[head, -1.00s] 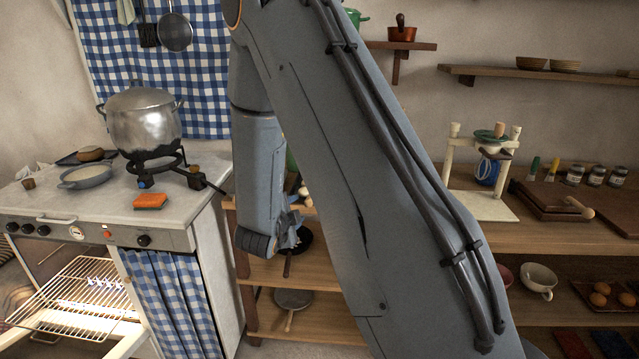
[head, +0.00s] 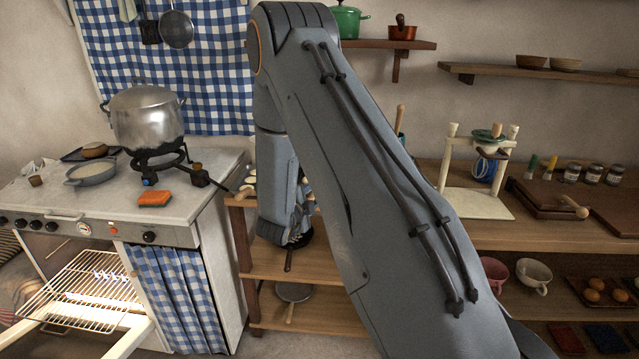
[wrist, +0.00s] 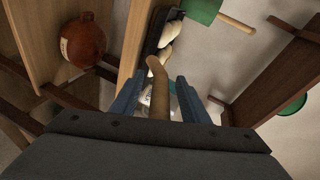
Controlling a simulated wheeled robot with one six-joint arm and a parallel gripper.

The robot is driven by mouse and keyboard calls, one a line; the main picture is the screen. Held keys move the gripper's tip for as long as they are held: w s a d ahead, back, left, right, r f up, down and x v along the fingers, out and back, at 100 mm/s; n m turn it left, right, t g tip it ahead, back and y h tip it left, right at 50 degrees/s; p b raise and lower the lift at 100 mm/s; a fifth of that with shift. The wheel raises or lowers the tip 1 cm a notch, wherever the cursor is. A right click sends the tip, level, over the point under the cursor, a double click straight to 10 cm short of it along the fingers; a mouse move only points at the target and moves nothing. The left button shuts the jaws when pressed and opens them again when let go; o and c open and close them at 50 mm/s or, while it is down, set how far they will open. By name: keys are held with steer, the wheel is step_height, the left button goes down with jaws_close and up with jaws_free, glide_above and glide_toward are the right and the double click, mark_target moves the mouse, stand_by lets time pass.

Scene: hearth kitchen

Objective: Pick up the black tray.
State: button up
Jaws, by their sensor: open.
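In the wrist view a black tray (wrist: 152,40) holding several pale pieces lies on a wooden shelf, beyond the fingertips. In the head view pale pieces (head: 251,179) show on the shelf just left of my arm, and most of what is there is hidden by the arm. My gripper (wrist: 157,92) is open. A wooden handle shows between its fingers in the wrist view, and I cannot tell if it touches them. In the head view my gripper (head: 297,232) hangs in front of the wooden shelves, partly hidden by my arm.
A brown round jug (wrist: 83,42) stands on the left in the wrist view. A green object (wrist: 201,10) is close behind the tray. The stove (head: 150,215) with a big pot (head: 146,115) stands left. A dark tray with eggs (head: 592,299) is at the right.

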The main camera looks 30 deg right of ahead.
jaws_close()
steer(key=shift+r, duration=0.15)
